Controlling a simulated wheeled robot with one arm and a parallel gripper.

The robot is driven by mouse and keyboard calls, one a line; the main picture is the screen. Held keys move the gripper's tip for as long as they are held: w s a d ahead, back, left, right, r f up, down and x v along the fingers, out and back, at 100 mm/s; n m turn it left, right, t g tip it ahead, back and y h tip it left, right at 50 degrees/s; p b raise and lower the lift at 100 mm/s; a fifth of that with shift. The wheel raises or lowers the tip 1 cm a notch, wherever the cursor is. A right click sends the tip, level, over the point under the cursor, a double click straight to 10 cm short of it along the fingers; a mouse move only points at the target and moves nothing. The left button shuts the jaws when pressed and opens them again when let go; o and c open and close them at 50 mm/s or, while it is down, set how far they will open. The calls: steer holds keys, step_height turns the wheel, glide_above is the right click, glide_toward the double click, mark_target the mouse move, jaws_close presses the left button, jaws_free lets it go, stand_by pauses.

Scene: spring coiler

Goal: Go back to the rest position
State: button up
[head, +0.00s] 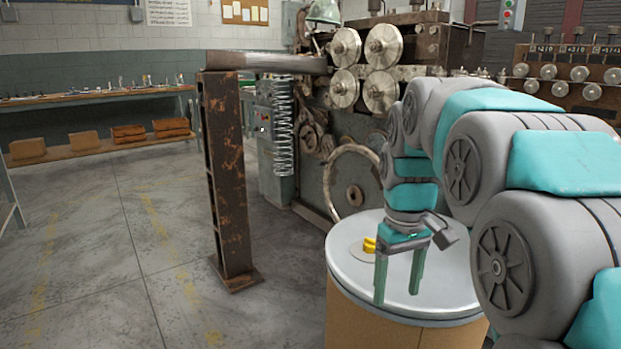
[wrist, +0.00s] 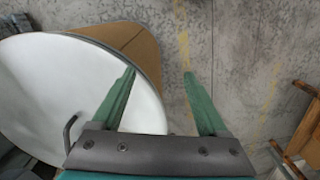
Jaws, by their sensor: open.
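My gripper (head: 397,297) points down at the front of the round drum (head: 400,335) with a pale lid. Its two green fingers are apart with nothing between them. In the wrist view the open fingers (wrist: 159,73) straddle the drum's edge: the left one overlaps the white lid (wrist: 60,90), the right one is over the floor. A small yellow object (head: 369,244) lies on the lid, behind the fingers in the head view. The wrist view does not clearly show it. My grey and teal arm fills the right side of the head view.
The coiling machine (head: 353,190) with metal rollers stands behind the drum. A coiled spring (head: 282,125) hangs beside a rusty post (head: 228,170). A workbench (head: 95,97) with boxes below is at the far left. The floor (head: 100,260) at left is open.

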steer(key=s+f+m, duration=0.1)
steer(key=s+f, duration=0.3)
steer(key=s, duration=0.5)
steer(key=s+f+m+g, duration=0.1)
steer(key=s+f, duration=0.4)
steer(key=s, duration=0.3)
steer(key=s+f+m, duration=0.2)
steer(key=s+f, duration=0.3)
steer(key=s, duration=0.4)
steer(key=shift+s, duration=0.3)
